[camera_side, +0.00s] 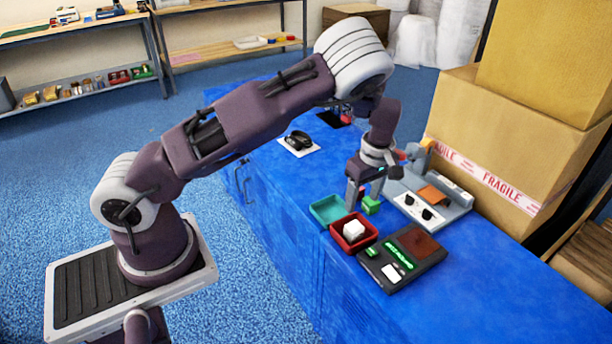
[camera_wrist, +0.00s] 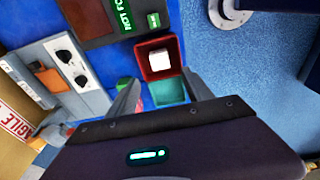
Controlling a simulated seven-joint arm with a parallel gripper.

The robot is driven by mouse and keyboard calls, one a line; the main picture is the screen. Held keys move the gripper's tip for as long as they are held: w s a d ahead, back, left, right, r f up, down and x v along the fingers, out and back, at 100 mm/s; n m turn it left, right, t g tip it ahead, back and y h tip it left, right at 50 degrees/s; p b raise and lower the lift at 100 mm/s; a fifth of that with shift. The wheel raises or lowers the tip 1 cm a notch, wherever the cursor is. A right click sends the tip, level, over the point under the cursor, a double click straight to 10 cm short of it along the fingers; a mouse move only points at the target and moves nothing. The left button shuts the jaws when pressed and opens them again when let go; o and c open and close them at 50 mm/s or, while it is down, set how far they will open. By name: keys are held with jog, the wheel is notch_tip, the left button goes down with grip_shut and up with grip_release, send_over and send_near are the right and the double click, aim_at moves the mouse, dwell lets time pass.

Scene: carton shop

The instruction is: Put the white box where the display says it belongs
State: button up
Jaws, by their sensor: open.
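The white box (camera_side: 353,229) sits in the red tray (camera_side: 370,241); the wrist view also shows the white box (camera_wrist: 159,59) inside the red tray (camera_wrist: 146,70). A teal tray (camera_side: 323,212) stands beside the red tray and looks empty. The display (camera_side: 400,255) is on a dark device right of the trays. My gripper (camera_side: 364,194) is open and empty, pointing down above the bench beside the trays. Its fingers (camera_wrist: 160,82) frame the teal tray in the wrist view.
A green block (camera_side: 370,205) stands close to my gripper. A grey machine (camera_side: 432,200) with two dark knobs is behind it. Large cartons (camera_side: 490,140) with FRAGILE tape stand at the right. A black item (camera_side: 298,141) lies on a white pad farther back.

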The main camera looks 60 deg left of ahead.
jog(key=s+d+r+m+t+h, duration=0.1)
jog(key=s+d+r+m, duration=0.2)
jog(key=r, duration=0.5)
jog(key=s+d+r+m+h, duration=0.2)
jog(key=s+r+m, duration=0.1)
jog(key=s+r, duration=0.35)
jog(key=s+d+r+m+t+h, duration=0.1)
jog(key=s+d+r+m, duration=0.2)
jog(key=r, duration=0.5)
jog(key=s+a+r+m+t+y, duration=0.1)
jog(key=s+m, duration=0.3)
jog(key=s, duration=0.4)
jog(key=s+a+r+m+t+y, duration=0.1)
jog(key=s+r+m+t, duration=0.1)
jog(key=s+m, duration=0.3)
jog(key=s+r, duration=0.1)
jog(key=s, duration=0.3)
jog(key=shift+s+a+r+t+y, duration=0.2)
jog(key=shift+s+t+y, duration=0.1)
